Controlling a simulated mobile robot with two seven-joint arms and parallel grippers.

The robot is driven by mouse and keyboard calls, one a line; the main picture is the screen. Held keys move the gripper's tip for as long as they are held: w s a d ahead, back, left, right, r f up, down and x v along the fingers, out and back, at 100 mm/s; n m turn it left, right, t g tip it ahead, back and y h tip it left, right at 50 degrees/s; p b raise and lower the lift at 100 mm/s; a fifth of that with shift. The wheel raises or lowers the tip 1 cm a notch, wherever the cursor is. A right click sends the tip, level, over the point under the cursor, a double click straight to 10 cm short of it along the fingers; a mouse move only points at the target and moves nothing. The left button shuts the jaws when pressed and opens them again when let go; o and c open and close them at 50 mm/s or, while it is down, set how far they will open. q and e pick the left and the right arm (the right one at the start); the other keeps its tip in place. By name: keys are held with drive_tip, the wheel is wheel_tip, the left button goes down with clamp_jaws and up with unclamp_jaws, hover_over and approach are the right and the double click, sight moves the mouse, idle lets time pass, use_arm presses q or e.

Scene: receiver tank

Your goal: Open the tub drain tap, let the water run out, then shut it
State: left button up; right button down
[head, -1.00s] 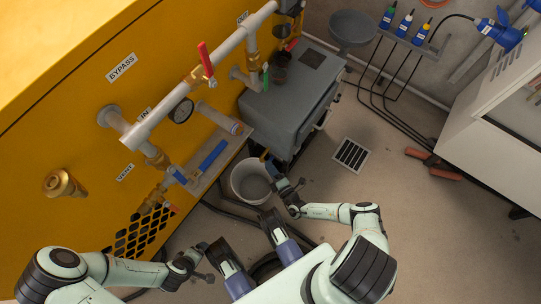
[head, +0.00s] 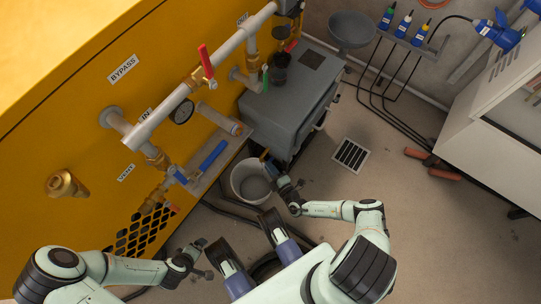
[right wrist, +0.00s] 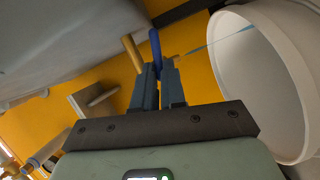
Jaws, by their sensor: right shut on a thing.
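The drain tap has a blue lever (right wrist: 155,50) and a brass-coloured pipe (right wrist: 132,54) in the right wrist view. My right gripper (right wrist: 157,72) is shut on the blue lever. A thin blue stream of water (right wrist: 225,38) runs from beside the fingers to the white bucket (right wrist: 218,90). In the head view my right gripper (head: 277,172) is at the bucket's right rim (head: 234,182), below the grey tub (head: 270,120). The tap is mostly hidden there. My left gripper (head: 199,245) is low, left of the bucket, apart from it; its jaws are too small to judge.
The yellow machine (head: 75,130) with pipes, a red lever (head: 206,62) and a blue lever (head: 213,155) stands at left. A floor grate (head: 350,155) lies right of the tub. Dark hoses run along the floor near the bucket. The floor at right centre is mostly clear.

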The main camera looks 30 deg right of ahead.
use_arm(q)
drive_tip(key=shift+s+f, duration=0.2)
use_arm(e)
drive_tip(key=shift+d+r+m+g+y, duration=0.15)
drive_tip(key=shift+m+g+y, duration=0.5)
drive_tip(key=shift+m, duration=1.05)
drive_tip(key=shift+d+r+m+g+y, duration=0.15)
drive_tip(key=shift+m+g+y, duration=0.45)
drive_tip(key=shift+m, duration=1.1)
drive_tip(key=c, duration=1.2)
unclamp_jaws()
drive_tip(key=shift+w, duration=0.1)
use_arm(q)
drive_tip(key=r+p, duration=0.1)
drive_tip(key=d+r, duration=0.1)
drive_tip(key=r, duration=0.1)
drive_tip(key=d+r+p, duration=0.1)
drive_tip(key=shift+s+r+p, duration=0.15)
drive_tip(key=shift+s+p, duration=0.2)
use_arm(e)
drive_tip(key=v, duration=1.3)
drive_tip(key=shift+r, duration=0.35)
